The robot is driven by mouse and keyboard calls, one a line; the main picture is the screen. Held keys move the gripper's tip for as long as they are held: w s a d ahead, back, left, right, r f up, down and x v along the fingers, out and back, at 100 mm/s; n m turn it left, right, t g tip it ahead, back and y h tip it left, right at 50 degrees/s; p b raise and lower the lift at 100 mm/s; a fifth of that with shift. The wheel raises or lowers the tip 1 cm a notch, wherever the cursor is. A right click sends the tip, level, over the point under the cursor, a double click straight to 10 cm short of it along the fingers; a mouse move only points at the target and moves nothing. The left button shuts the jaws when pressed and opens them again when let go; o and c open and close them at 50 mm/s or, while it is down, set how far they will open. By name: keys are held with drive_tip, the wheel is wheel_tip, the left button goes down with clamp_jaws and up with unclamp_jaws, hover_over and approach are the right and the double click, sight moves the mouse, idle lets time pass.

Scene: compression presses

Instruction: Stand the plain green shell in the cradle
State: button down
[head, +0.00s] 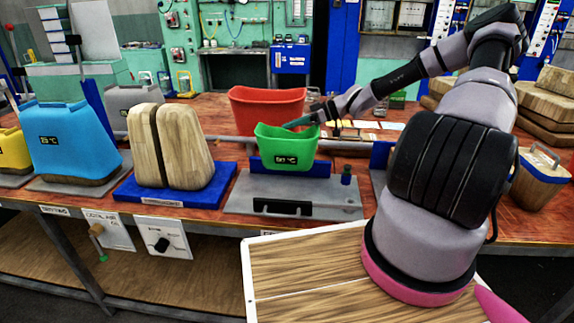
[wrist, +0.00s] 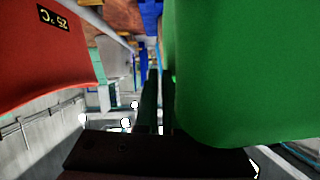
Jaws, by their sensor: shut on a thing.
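The plain green shell (head: 286,150) is an open-topped bucket shape with a small temperature display on its front. It is upright in the head view and fills the right side of the wrist view (wrist: 245,75). My gripper (head: 301,122) is shut on its upper right rim. A blue block on a grey base plate (head: 235,195), apparently the cradle, is directly below and behind the shell. I cannot tell whether the shell touches it or hangs just above, as its bottom hides part of the block.
A red shell (head: 267,104) stands close behind the green one; it also shows in the wrist view (wrist: 45,55). A wooden split mould (head: 170,146) on a blue base is to the left, with a blue shell (head: 70,140) beyond.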

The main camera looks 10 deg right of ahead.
drive_tip(key=shift+f, duration=4.05)
drive_tip(key=c, duration=1)
unclamp_jaws()
